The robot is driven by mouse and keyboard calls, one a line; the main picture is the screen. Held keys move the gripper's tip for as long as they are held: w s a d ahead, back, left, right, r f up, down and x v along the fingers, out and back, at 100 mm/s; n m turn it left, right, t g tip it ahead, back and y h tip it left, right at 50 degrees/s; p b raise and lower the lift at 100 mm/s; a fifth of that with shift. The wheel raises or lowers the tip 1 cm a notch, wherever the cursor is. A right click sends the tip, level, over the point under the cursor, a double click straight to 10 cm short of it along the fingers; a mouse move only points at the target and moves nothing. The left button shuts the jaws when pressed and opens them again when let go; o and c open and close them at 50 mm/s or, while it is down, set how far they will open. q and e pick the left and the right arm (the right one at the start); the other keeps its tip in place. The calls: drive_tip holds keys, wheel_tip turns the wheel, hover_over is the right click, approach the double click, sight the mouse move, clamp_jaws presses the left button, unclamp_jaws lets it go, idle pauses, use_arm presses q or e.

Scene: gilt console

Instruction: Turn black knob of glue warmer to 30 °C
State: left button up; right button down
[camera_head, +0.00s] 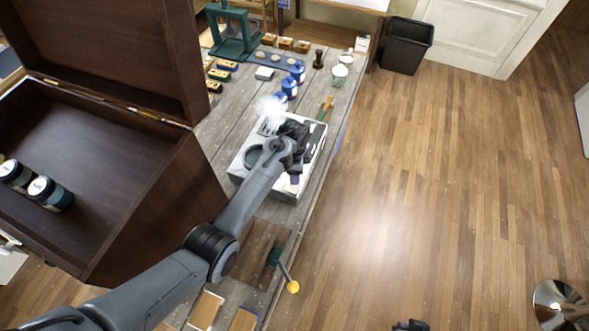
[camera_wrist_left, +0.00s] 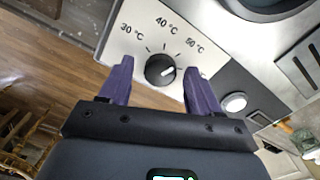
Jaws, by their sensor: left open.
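The glue warmer is a white box (camera_head: 238,168) on the workbench in the head view, with a round dark opening on top. In the left wrist view its white panel (camera_wrist_left: 140,35) carries the marks 30, 40 and 50 °C. The black knob (camera_wrist_left: 160,70) sits below these marks, and its white pointer line appears to point toward the 50 °C side. My left gripper (camera_wrist_left: 159,64) is open, its purple fingers on either side of the knob with gaps visible. In the head view my left gripper (camera_head: 295,176) hides the knob.
A large open dark wooden box (camera_head: 110,150) stands left of my arm. Blue-labelled containers (camera_head: 289,88) and a green press (camera_head: 233,38) stand further back on the bench. A brush with a yellow end (camera_head: 292,287) juts over the bench edge.

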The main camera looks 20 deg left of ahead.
use_arm(q)
drive_tip(key=c, duration=1)
drive_tip(key=shift+r, duration=0.1)
drive_tip(key=shift+c, duration=0.2)
